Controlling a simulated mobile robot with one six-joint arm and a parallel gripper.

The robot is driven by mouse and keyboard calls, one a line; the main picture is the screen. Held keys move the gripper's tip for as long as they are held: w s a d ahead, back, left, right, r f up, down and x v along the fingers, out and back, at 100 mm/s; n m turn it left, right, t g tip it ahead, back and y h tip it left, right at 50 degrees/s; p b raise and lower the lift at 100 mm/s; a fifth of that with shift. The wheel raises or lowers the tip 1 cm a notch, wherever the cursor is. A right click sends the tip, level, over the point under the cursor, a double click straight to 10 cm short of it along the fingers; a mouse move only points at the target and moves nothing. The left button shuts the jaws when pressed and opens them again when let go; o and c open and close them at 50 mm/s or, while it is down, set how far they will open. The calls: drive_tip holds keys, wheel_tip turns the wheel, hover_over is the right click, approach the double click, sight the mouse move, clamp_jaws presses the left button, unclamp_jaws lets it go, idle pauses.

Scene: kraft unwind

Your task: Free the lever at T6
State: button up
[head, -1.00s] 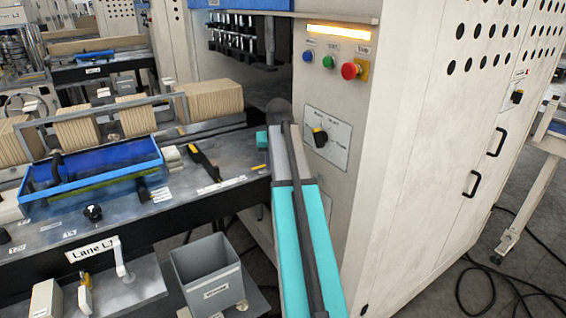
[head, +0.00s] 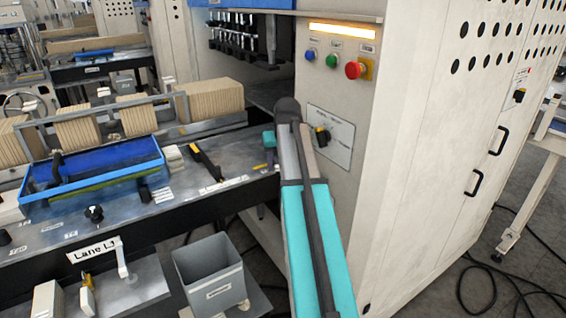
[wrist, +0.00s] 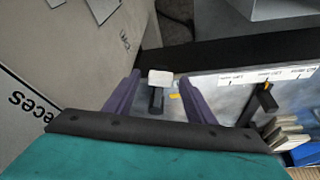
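In the wrist view, a dark lever-like part (wrist: 156,100) with a pale block (wrist: 160,77) at its end shows between the two purple fingers of my gripper (wrist: 161,76). The fingers are apart and no contact with it is visible. A small yellow mark lies beside it. In the head view my gripper (head: 270,163) is at the right end of the lane bench, partly hidden by my arm. A black lever with a yellow end (head: 206,163) stands left of it on the bench; it also shows in the wrist view (wrist: 260,101). No T6 label is readable.
The cream machine cabinet (head: 420,170) with a rotary switch (head: 322,136) and buttons stands close on the right. A blue tray (head: 100,185) and several kraft stacks are to the left. A grey bin (head: 210,275) stands below the bench.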

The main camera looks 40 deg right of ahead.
drive_tip(key=shift+w, duration=0.1)
drive_tip(key=shift+r, duration=0.15)
drive_tip(key=b+v, duration=0.3)
drive_tip(key=v, duration=1)
drive_tip(key=shift+a+r, duration=0.15)
drive_tip(key=shift+r, duration=0.05)
drive_tip(key=shift+f, duration=0.1)
idle(0.6)
